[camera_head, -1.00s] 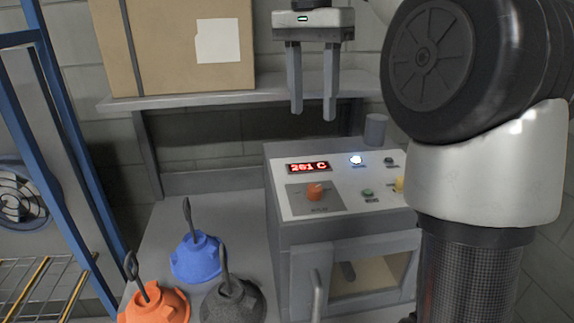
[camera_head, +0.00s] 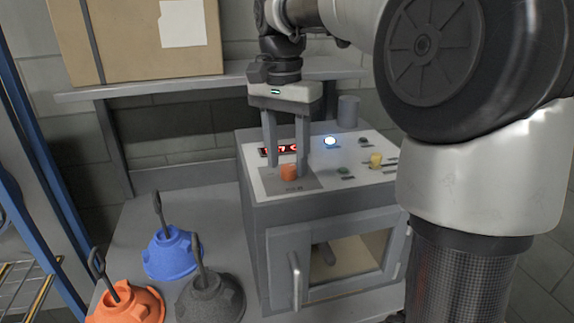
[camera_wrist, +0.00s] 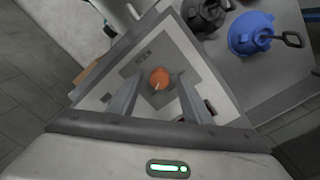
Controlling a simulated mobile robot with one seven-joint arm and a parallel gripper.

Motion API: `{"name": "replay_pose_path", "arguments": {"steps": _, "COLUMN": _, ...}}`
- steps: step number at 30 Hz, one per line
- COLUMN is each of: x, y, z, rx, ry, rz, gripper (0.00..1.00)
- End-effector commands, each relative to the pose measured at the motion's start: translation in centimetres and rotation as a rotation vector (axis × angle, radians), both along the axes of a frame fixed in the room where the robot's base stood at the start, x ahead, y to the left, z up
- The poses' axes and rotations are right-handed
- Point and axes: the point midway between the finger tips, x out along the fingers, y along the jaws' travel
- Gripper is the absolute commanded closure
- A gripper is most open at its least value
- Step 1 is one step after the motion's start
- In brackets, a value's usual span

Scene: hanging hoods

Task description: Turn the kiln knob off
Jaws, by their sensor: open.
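The kiln (camera_head: 330,215) is a grey box with a white control panel on top. Its orange knob (camera_head: 289,172) sits on a grey plate at the panel's front left; it also shows in the wrist view (camera_wrist: 160,79), with a pale pointer mark on it. My gripper (camera_head: 287,160) is open and empty, pointing down above the panel, its fingers either side of the knob as seen in the head view. In the wrist view the knob lies between and just beyond the two fingertips. I cannot tell whether the fingers touch it. A red display (camera_head: 279,150) is partly hidden behind the fingers.
A grey cylinder (camera_head: 348,110) stands behind. Blue (camera_head: 171,252), orange (camera_head: 125,303) and dark grey (camera_head: 210,298) hoods with loops stand left. A cardboard box (camera_head: 140,40) rests on the shelf.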

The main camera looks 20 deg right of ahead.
Motion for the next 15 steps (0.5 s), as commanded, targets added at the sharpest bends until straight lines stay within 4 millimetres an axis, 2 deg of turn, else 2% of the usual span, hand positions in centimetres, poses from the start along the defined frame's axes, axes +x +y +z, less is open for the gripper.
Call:
{"name": "replay_pose_path", "arguments": {"steps": 4, "x": -0.05, "y": -0.06, "z": -0.95, "rx": 0.0, "ry": 0.0, "rz": -0.001, "gripper": 0.56}}
{"name": "replay_pose_path", "arguments": {"steps": 12, "x": -0.05, "y": -0.04, "z": -1.08, "rx": -0.001, "ry": -0.001, "rz": 0.0, "gripper": 0.56}}
{"name": "replay_pose_path", "arguments": {"steps": 13, "x": -0.05, "y": -0.04, "z": -1.08, "rx": -0.001, "ry": -0.001, "rz": 0.0, "gripper": 0.57}}
{"name": "replay_pose_path", "arguments": {"steps": 15, "x": -0.05, "y": -0.04, "z": -1.08, "rx": 0.0, "ry": 0.0, "rz": 0.0, "gripper": 0.69}}
